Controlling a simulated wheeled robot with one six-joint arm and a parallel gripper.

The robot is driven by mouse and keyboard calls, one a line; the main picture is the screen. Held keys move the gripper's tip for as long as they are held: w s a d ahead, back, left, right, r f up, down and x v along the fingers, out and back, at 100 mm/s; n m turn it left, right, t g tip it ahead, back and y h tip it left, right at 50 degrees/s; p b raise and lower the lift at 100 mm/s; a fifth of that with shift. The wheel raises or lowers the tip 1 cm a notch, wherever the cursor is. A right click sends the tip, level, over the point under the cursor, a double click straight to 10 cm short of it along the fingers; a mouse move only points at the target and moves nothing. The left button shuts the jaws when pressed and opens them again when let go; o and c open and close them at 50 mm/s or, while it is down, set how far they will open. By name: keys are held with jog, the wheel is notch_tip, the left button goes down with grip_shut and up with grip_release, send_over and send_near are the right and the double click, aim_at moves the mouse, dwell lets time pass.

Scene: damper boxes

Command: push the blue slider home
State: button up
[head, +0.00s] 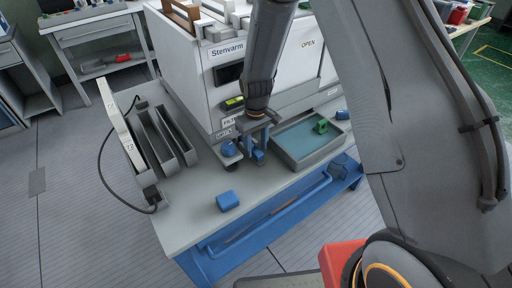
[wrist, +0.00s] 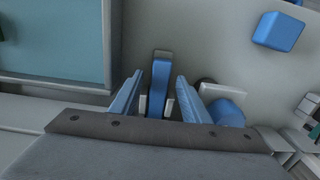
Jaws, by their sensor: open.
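My gripper (head: 256,150) points down at the front of the white cabinet, beside the tray. In the wrist view my gripper (wrist: 160,85) is open, with a finger on each side of a narrow blue upright piece, which looks like the slider (wrist: 159,75). Gaps show between it and both fingers, so it is not gripped. The slider sits on a pale base, and its lower part is hidden by my gripper. In the head view my fingers mostly cover it. A rounded blue knob (wrist: 226,110) is just right of my fingers; the knob also shows in the head view (head: 229,149).
A grey tray (head: 289,163) with a teal floor and a green part (head: 321,127) stands close on the right. A loose blue block (head: 228,201) lies on the bench front. Narrow grey bins (head: 160,138) and a black cable (head: 103,165) are at left. Bare bench lies between.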

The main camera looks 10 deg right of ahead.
notch_tip(320, 180, up, 7)
jog(key=shift+r+b, duration=0.2)
jog(key=shift+b, duration=0.55)
jog(key=s+d+r+m, duration=0.3)
jog(key=s+d+r, duration=0.2)
jog(key=s, duration=0.5)
jog(key=s+d+r+m, duration=0.2)
jog(key=s+d+r, duration=0.3)
jog(key=s+d, duration=0.3)
jog(key=shift+s+m+t, duration=0.4)
jog(key=shift+s, duration=0.8)
jog(key=shift+r, duration=0.1)
jog(key=shift+c, duration=0.3)
